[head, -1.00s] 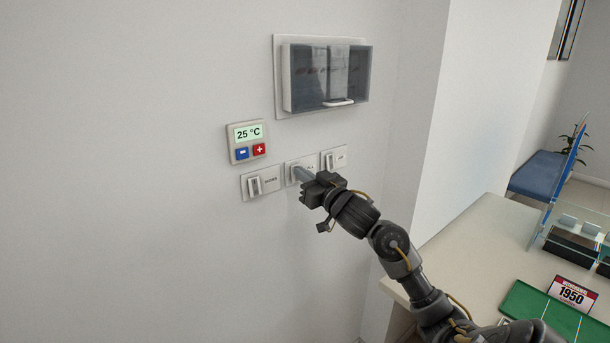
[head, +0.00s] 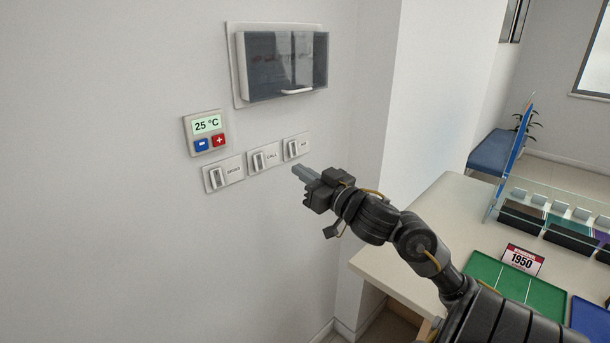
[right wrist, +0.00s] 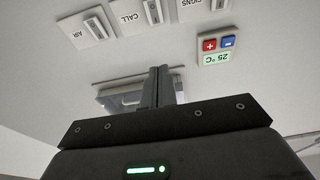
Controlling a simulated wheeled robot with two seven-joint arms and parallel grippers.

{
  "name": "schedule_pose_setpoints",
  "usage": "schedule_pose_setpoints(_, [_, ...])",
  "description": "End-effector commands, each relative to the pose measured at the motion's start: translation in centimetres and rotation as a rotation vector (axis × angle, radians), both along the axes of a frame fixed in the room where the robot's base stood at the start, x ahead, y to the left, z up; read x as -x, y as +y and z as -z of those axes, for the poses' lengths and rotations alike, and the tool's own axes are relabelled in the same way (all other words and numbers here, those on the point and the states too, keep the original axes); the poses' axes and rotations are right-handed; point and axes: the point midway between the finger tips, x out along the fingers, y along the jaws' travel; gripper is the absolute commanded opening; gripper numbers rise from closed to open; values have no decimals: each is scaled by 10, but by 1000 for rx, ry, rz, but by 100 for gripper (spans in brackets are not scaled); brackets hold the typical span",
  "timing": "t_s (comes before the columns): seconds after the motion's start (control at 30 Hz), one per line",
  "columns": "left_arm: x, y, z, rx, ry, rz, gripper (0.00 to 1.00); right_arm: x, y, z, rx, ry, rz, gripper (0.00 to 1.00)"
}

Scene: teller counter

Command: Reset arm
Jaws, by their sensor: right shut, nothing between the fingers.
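My right gripper (head: 303,174) is shut and empty in the head view. It is in front of the wall, below and right of the row of switches, apart from them. In the right wrist view its closed fingers (right wrist: 158,88) point toward the wall. The switches are the SIGNS switch (head: 222,174), the CALL switch (head: 264,157) and the AIR switch (head: 296,146); the right wrist view shows them upside down. My left gripper is not in view.
A thermostat (head: 206,132) reading 25 °C and a dark-fronted wall box (head: 285,65) are above the switches. A counter (head: 425,235) at right holds a green tray (head: 535,293), a sign reading 1950 (head: 522,259) and a glass-topped rack (head: 560,203). Open floor lies beyond.

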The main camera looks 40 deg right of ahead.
Motion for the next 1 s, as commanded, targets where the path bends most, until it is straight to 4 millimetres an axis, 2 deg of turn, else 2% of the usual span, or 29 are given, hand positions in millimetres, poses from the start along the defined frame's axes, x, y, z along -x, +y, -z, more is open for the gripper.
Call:
schedule_pose_setpoints(0.7, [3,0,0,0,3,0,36,4,2,-1,2,-1,-4,0])
schedule_pose_setpoints(0.87, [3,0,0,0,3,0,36,4,5,-4,91,-13,-4,0])
schedule_pose_setpoints(0.93, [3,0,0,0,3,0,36,-3,-7,-1,160,-15,17,0])
schedule_pose_setpoints(1.0, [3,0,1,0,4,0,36,-21,-31,19,211,23,55,0])
